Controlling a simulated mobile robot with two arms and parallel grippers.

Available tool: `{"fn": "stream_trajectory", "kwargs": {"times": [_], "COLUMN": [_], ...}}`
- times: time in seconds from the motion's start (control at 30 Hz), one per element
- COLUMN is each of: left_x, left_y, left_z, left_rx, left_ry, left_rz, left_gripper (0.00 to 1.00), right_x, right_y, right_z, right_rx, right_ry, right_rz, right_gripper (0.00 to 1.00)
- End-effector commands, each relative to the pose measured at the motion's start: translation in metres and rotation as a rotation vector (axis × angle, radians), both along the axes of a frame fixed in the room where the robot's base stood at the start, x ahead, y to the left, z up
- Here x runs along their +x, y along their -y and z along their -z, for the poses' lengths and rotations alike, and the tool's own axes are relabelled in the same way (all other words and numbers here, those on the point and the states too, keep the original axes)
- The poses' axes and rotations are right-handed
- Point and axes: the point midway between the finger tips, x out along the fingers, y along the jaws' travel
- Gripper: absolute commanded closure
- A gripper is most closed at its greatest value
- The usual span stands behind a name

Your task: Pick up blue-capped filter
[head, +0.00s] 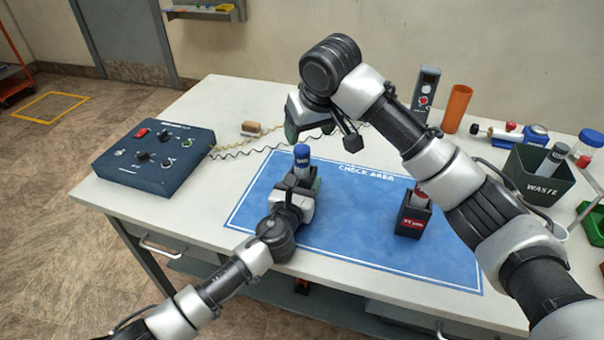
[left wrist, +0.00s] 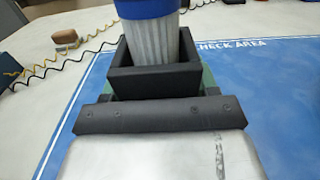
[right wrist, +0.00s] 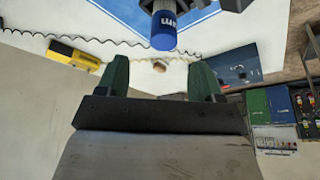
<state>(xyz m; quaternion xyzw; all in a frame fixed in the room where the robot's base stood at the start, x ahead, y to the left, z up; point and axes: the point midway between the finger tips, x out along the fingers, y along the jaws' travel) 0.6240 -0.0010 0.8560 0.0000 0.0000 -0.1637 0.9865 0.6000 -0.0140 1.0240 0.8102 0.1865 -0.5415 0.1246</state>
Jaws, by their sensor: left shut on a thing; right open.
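The blue-capped filter (head: 302,155) stands upright in a black square holder (left wrist: 155,82) near the left side of the blue check-area mat (head: 340,235). In the left wrist view its grey ribbed body (left wrist: 152,45) rises out of the holder below the blue cap (left wrist: 148,8). My left gripper (head: 300,187) is shut on the holder, low at the mat.
A second black holder (head: 412,218) with a red-capped filter (head: 421,190) stands at the mat's right. A control box (head: 155,155) sits at the left with a coiled cable. A waste bin (head: 535,178) and an orange cylinder (head: 457,108) stand at the right.

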Motion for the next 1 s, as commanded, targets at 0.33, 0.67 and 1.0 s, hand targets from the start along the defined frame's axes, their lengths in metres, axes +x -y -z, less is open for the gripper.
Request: {"fn": "stream_trajectory", "kwargs": {"times": [0.33, 0.67, 1.0], "left_x": [0.0, 0.0, 0.0], "left_y": [0.0, 0.0, 0.0], "left_z": [0.0, 0.0, 0.0], "left_rx": [0.0, 0.0, 0.0], "left_ry": [0.0, 0.0, -0.001], "left_rz": [0.0, 0.0, 0.0], "left_gripper": [0.66, 0.66, 0.66], "right_x": [0.013, 0.024, 0.026], "right_y": [-0.007, -0.016, -0.017], "right_z": [0.037, 0.078, 0.084], "right_rx": [-0.001, -0.001, 0.0], "right_ry": [-0.001, -0.001, 0.0], "right_rz": [-0.003, -0.003, -0.003], "right_gripper": [0.33, 0.33, 0.38]}}
